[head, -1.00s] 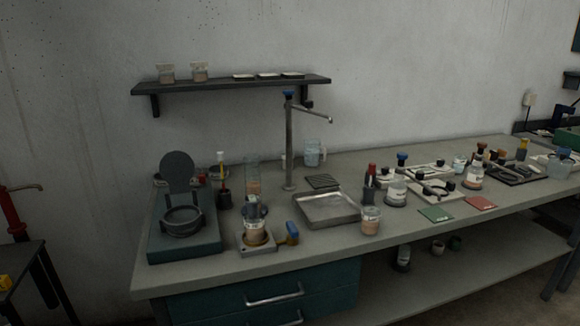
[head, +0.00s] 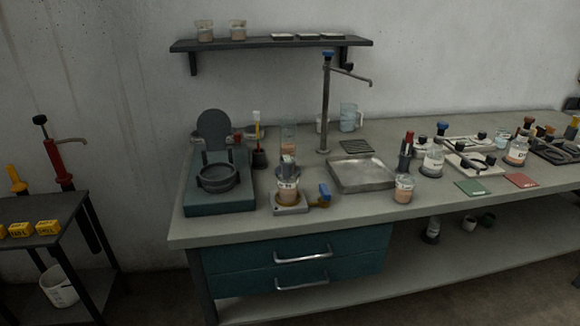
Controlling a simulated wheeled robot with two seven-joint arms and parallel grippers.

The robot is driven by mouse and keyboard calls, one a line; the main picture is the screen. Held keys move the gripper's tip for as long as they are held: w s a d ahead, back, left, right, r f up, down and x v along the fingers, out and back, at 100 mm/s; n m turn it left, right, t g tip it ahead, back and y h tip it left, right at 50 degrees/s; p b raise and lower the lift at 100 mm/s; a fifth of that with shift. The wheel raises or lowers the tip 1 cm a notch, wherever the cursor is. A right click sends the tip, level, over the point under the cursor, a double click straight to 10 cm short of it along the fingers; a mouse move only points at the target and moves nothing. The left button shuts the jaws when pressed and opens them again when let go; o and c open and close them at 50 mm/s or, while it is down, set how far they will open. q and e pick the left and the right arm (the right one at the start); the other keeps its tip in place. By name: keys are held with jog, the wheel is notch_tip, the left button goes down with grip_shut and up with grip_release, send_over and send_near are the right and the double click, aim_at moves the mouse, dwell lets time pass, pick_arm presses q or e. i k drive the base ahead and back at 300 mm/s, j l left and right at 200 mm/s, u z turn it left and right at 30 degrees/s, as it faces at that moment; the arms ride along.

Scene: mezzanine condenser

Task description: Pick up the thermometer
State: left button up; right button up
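No thing is marked as a thermometer. A slim upright item with a white top and yellow-orange stem (head: 257,127) could be it, but it is too small to tell. It stands in a dark holder (head: 259,159) on the grey bench (head: 330,222), right of the black ring device. Neither of my grippers shows in the head view.
A teal-based device (head: 218,196), a jar on a small stand (head: 287,190), a metal tray (head: 362,175) and a tall tap (head: 325,110) crowd the bench. A shelf (head: 270,43) hangs above. A dark side table (head: 40,215) with yellow blocks stands left, with floor between.

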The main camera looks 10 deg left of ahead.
aim_at(288, 161)
jog(key=i+l+u, duration=0.3)
jog(key=i, duration=0.25)
jog(key=i+l+u, duration=0.3)
jog(key=i, duration=0.2)
